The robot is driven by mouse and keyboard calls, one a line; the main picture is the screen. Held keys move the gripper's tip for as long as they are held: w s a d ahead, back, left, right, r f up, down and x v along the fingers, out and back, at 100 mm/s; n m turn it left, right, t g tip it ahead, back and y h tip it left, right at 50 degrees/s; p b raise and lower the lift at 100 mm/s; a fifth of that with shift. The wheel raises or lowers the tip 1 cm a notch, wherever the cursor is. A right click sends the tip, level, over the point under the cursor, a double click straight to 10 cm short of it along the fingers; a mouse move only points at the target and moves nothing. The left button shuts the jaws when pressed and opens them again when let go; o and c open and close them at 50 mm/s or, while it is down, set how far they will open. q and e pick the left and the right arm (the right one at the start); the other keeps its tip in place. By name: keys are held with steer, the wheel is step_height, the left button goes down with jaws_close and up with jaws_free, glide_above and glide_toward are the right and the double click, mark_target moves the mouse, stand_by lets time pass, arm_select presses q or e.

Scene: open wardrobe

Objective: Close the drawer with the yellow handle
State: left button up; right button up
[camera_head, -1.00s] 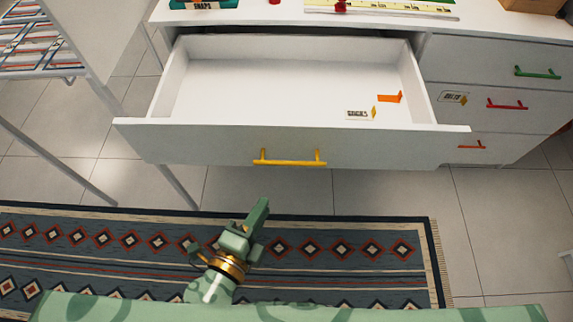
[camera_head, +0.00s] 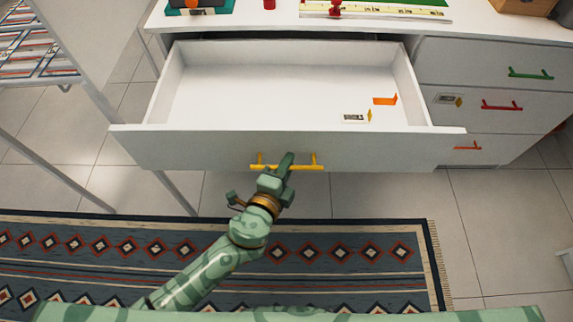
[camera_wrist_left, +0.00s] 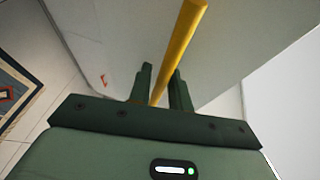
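The drawer (camera_head: 135,145) with the yellow handle (camera_head: 312,167) is pulled far out of the white cabinet, its inside exposed. My left gripper (camera_head: 286,162) is at the middle of the handle, overlapping it in the head view. In the left wrist view, the fingers (camera_wrist_left: 161,80) are apart and the yellow bar (camera_wrist_left: 182,40) runs between and past them, close to both. I cannot tell whether they press on it. The drawer front (camera_wrist_left: 240,40) fills much of that view. My right gripper is in neither view.
An orange piece (camera_head: 385,100) and a small labelled card (camera_head: 354,118) lie in the drawer. Drawers with green (camera_head: 530,73), red (camera_head: 500,105) and orange (camera_head: 467,148) handles are at the right. A patterned rug (camera_head: 350,260) covers the floor in front. A metal-legged rack (camera_head: 177,190) stands at left.

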arm_select(q)
jaws_close()
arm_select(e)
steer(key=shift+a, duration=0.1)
arm_select(q)
steer(key=shift+w, duration=0.1)
